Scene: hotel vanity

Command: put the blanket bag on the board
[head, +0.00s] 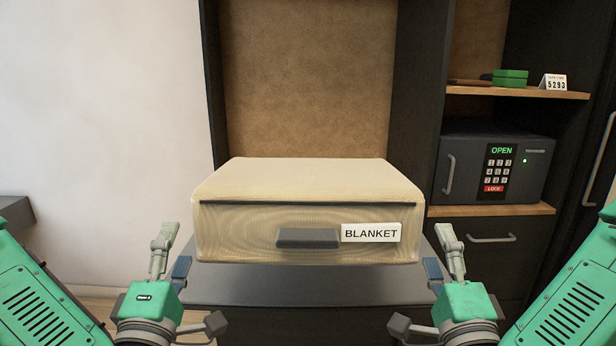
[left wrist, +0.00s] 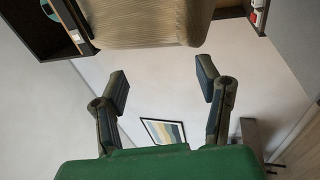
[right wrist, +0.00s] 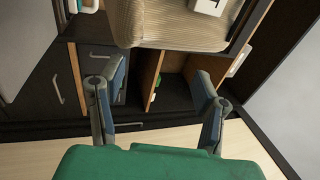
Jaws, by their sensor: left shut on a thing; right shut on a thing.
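The blanket bag (head: 300,180) is a beige, box-shaped bag with a dark seam, a dark grey handle and a white BLANKET label. It is level and centred in the head view, over a dark grey board (head: 300,288). I cannot tell whether its underside touches the board. My left gripper (head: 185,285) is shut on the bag at its left side, and my right gripper (head: 430,285) at its right side. Their fingers stand well apart and the contact is not clear. The bag shows beyond the fingers in the left wrist view (left wrist: 140,22) and right wrist view (right wrist: 170,25).
An open wardrobe bay with a brown back panel (head: 305,80) stands behind the bag. To the right are a black safe (head: 495,168) reading OPEN, and a shelf (head: 520,91) with green boxes and a number card. A plain wall is on the left.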

